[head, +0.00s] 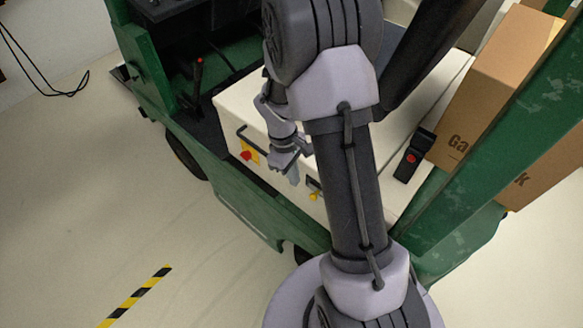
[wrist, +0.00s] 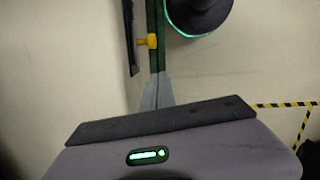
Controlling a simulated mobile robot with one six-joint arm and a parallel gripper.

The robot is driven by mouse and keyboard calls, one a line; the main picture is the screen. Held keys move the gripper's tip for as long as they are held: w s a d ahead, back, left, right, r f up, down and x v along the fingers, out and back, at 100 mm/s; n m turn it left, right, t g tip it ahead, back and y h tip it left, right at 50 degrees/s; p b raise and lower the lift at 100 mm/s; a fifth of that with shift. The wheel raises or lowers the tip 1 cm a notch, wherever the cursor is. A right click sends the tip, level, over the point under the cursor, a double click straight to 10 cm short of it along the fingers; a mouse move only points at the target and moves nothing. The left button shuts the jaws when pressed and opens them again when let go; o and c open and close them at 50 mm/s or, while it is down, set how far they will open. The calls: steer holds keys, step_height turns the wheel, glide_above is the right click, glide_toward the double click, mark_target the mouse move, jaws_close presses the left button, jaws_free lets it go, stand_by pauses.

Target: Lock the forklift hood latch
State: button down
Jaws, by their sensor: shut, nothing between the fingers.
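The green forklift (head: 235,185) has a white hood (head: 232,108) on its side. A small yellow latch knob (head: 314,196) sits low on the hood's side face, beside a dark plate. The knob also shows in the wrist view (wrist: 151,41), next to a dark strip (wrist: 130,38). My gripper (head: 294,178) is in front of that side face, just up and left of the knob, and looks apart from it. In the wrist view my grey fingers (wrist: 157,92) are shut and empty, with the knob beyond their tips. Whether the latch is locked I cannot tell.
A red knob on a yellow plate (head: 250,154) and a dark handle (head: 243,133) are left of my gripper. A black box with a red button (head: 411,160) lies on the hood. Cardboard boxes (head: 490,80) stand at right. Floor at lower left is open, with striped tape (head: 137,296).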

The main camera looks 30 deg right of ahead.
steer(key=s+d+f, duration=0.1)
steer(key=s+f+b, duration=0.1)
steer(key=s, duration=0.1)
steer(key=shift+d+f, duration=0.2)
steer(key=shift+d, duration=0.2)
steer(key=shift+s, duration=0.1)
steer(key=shift+s+d, duration=0.2)
steer(key=shift+s, duration=0.45)
steer(key=shift+s+d, duration=0.25)
steer(key=shift+s, duration=0.4)
steer(key=shift+s+d, duration=0.2)
steer(key=shift+s, duration=0.45)
step_height(320, 180, up, 17)
steer(key=w+a+p, duration=0.1)
steer(key=w+p, duration=0.2)
steer(key=p, duration=0.3)
steer(key=shift+a+r+p, duration=0.15)
steer(key=shift+a+p, duration=0.15)
